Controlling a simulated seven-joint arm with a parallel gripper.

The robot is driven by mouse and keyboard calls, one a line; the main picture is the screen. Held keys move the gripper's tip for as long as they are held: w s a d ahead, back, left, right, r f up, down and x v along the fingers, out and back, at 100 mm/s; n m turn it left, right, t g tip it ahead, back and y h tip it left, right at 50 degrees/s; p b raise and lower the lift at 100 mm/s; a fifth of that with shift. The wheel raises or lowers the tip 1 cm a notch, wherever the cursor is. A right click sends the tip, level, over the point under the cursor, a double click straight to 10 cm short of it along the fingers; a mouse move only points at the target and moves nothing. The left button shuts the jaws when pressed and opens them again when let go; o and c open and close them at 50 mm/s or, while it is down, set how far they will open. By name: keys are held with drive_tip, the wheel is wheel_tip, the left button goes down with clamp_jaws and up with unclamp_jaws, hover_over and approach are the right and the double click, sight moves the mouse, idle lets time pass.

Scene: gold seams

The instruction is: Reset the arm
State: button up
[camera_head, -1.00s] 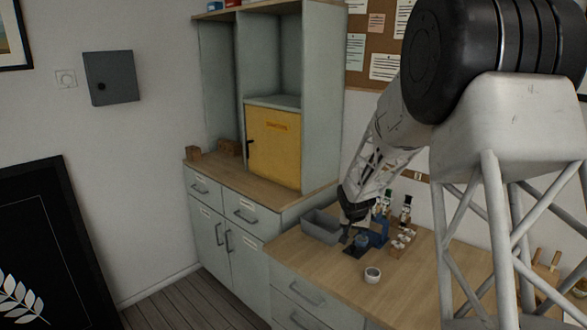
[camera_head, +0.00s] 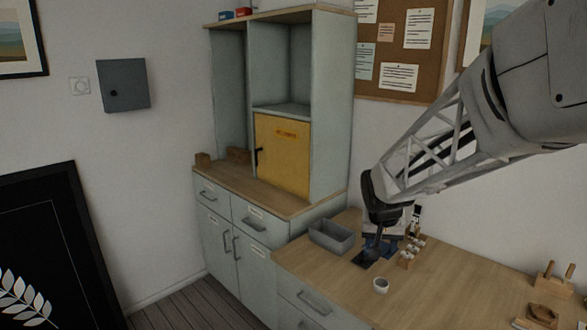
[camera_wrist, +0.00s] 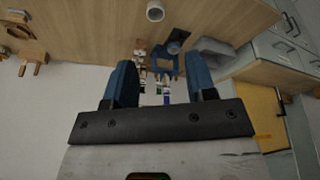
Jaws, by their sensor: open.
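My gripper (camera_head: 376,246) is at the end of my arm, over the back of the wooden worktop in the head view, in front of several small items. In the wrist view its two blue fingers stand wide apart, and my gripper (camera_wrist: 161,82) is open with nothing held between them. Beyond the fingers, a blue stand (camera_wrist: 164,63) and a wooden rack (camera_wrist: 139,58) show on the worktop. Whether the fingers touch anything cannot be told from the head view, where the wrist hides part of the items.
A grey bin (camera_head: 332,236) stands left of my gripper, with a white cup (camera_head: 381,285) in front. A tall cabinet with a yellow door (camera_head: 282,155) is to the left. A cork board (camera_head: 405,45) hangs behind. The worktop's (camera_head: 440,300) front middle is clear.

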drive_tip(key=s+a+r+n, duration=0.1)
drive_tip(key=s, duration=1.4)
drive_tip(key=s+a+r+n+y, duration=0.1)
drive_tip(key=s+a, duration=0.1)
drive_tip(key=s, duration=1.4)
drive_tip(key=shift+s+r+n+g, duration=0.25)
drive_tip(key=shift+r+n+g, duration=0.05)
drive_tip(key=shift+r+g, duration=0.1)
